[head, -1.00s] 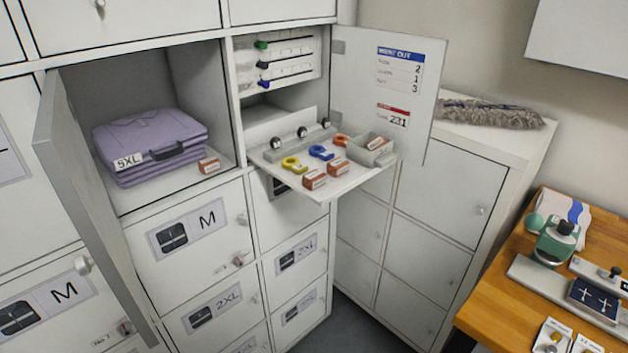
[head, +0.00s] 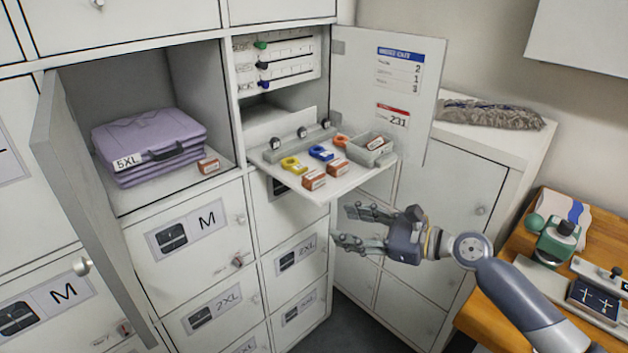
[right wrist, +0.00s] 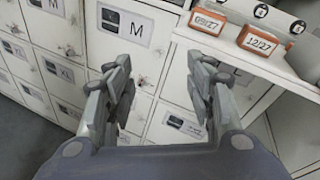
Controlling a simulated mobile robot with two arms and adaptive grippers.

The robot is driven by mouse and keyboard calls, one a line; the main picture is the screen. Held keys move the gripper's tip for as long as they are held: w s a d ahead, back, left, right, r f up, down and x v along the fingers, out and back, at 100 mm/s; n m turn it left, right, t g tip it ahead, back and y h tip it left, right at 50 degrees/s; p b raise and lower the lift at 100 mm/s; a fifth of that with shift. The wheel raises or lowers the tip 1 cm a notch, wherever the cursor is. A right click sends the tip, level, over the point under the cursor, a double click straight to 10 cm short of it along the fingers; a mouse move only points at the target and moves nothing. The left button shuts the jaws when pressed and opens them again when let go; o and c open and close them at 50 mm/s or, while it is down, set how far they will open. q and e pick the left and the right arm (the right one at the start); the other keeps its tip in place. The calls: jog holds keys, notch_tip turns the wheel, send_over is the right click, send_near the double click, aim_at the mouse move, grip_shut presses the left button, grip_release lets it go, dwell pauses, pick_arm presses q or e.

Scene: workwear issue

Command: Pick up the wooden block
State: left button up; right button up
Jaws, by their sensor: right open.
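Several small reddish-brown blocks with white labels show in the head view. Two stand at the front of the fold-out shelf, a front one (head: 314,181) and one behind it (head: 338,167). Another (head: 376,143) is in a small grey bin, and one (head: 209,165) lies beside the folded purple garment in the open locker. Which one the task means I cannot tell. My right gripper (head: 345,227) is open and empty, below and right of the shelf, fingers pointing left. In the right wrist view, blocks marked 09/27 (right wrist: 208,20) and 12/27 (right wrist: 258,41) stand right of the fingers. My left gripper is not in view.
The fold-out shelf (head: 322,194) also holds yellow, blue and orange rings and the grey bin (head: 386,158). An open cabinet door (head: 385,95) stands behind it. The open locker door (head: 85,200) juts out at left. A wooden bench (head: 520,245) is at right.

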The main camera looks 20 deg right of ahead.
aim_at(320, 178)
jog(key=w+d+r+m+t, duration=0.2)
jog(key=w+d+r+m, duration=0.15)
jog(key=r, duration=0.25)
jog(key=shift+m, duration=0.55)
jog(key=p+x, duration=0.2)
jog(key=x, duration=0.2)
jog(key=shift+w, duration=0.2)
jog(key=p+x, duration=0.2)
jog(key=x, duration=0.3)
jog(key=shift+w+a+f, duration=0.1)
jog(key=shift+w+a, duration=0.1)
jog(key=shift+a, duration=0.05)
jog(key=shift+s+d, duration=0.1)
jog(key=c, duration=0.5)
